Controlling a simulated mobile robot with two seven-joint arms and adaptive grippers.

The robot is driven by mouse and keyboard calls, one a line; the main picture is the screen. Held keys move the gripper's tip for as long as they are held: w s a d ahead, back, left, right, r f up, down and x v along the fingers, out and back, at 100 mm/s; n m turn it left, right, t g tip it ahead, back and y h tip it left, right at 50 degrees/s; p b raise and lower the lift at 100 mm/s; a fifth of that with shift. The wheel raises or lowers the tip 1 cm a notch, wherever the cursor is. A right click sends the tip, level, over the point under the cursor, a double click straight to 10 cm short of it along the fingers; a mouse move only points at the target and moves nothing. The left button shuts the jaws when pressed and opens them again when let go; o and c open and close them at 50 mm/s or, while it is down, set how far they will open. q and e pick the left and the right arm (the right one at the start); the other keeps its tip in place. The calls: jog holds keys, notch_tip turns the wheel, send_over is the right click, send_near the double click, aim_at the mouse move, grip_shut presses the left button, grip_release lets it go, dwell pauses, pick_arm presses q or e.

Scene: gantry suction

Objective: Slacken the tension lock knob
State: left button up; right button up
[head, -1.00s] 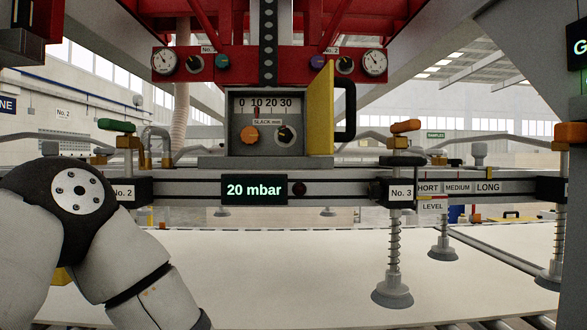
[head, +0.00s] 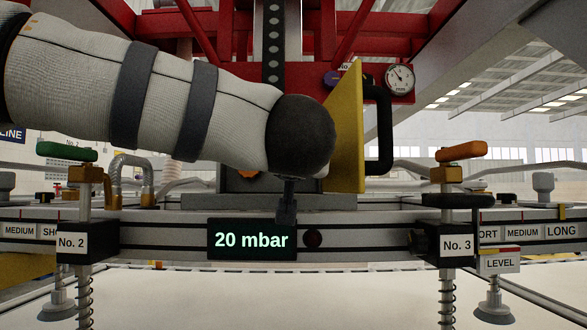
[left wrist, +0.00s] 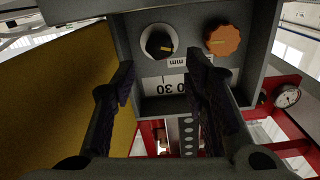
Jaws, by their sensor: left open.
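The slack box carries an orange lobed knob (left wrist: 222,41) and a black round knob (left wrist: 159,42) with a yellow pointer, seen upside down in the left wrist view. No label shows which is the tension lock knob. My left gripper (left wrist: 163,76) is open and empty, its fingers spread before the box's face and scale (left wrist: 165,86), apart from both knobs. The black knob lies roughly between the finger lines; the orange one is to the right. In the head view my left arm hides most of the box; only the orange knob's lower edge (head: 248,174) shows.
A yellow door panel (head: 343,130) with a black handle (head: 378,130) stands open right beside my left wrist. Below are the 20 mbar display (head: 252,240) and the rail. Valves with green (head: 66,151) and orange (head: 461,151) levers stand left and right.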

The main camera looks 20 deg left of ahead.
pick_arm(q)
jog(key=x, duration=0.8)
jog(key=shift+w+a+f, duration=0.1)
jog(key=shift+w+f, duration=0.1)
jog(key=shift+w, duration=0.15)
jog(key=shift+s, duration=0.1)
jog(key=c, duration=0.9)
